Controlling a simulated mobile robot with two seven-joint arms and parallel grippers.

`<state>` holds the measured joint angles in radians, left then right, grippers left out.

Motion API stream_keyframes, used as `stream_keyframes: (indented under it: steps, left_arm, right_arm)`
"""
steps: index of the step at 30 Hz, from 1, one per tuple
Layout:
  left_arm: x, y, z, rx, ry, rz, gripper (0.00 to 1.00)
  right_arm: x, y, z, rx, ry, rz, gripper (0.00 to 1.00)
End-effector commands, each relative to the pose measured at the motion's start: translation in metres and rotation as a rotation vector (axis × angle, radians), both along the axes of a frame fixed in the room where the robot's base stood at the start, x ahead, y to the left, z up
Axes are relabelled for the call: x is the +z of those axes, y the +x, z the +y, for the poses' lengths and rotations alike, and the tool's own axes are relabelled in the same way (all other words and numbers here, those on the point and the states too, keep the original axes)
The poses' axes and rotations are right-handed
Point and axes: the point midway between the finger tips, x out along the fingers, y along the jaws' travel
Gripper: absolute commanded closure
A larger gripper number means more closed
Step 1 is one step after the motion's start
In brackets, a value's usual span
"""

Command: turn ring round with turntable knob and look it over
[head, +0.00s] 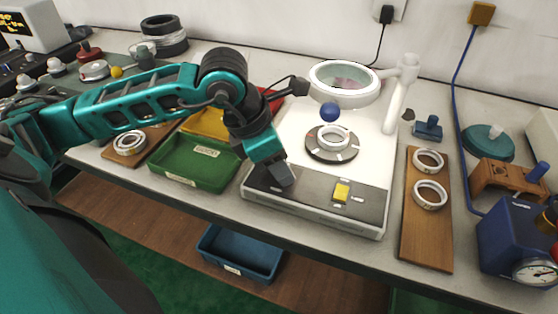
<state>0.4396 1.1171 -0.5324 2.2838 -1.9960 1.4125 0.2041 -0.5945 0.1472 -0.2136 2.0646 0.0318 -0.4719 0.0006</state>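A metal ring (333,136) lies flat on the dark round turntable (318,151) on the white inspection stand (372,165). A blue ball-shaped knob (330,112) shows just behind the ring, below the magnifier (345,97). My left gripper (284,181) points down over the dark front panel of the stand, left of the yellow button (341,191) and in front of and left of the turntable. It is apart from the knob and the ring. Its fingers are seen from above and behind, so their opening is hidden. My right gripper is not in view.
A green tray (183,181), a yellow tray (207,120) and a partly hidden red tray (272,97) stand left of the inspection stand. A wooden board (424,245) with two rings lies right. A blue gauge (505,235) is farther right. A blue bin (240,262) sits below the table.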

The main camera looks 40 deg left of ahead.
Motion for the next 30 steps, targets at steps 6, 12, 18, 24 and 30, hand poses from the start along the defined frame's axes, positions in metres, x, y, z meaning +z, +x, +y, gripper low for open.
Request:
stream_keyframes:
  steps: [6, 12, 18, 24, 30]
  left_arm:
    - [0.0, 0.0, 0.0, 0.0, 0.0, 0.0, 0.81]
    - [0.0, 0.0, 0.0, 0.0, 0.0, 0.0, 0.99]
    - [0.0, 0.0, 0.001, -0.017, 0.001, -0.001, 0.99]
    - [-0.002, 0.001, 0.001, -0.097, 0.001, -0.001, 0.99]
    - [-0.002, 0.002, 0.002, -0.233, 0.0, -0.002, 0.99]
  right_arm:
    - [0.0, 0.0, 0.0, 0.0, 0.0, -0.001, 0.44]
    - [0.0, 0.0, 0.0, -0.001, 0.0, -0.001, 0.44]
    - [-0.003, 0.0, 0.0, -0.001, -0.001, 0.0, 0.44]
    - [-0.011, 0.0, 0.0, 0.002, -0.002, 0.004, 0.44]
    - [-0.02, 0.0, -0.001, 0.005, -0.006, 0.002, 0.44]
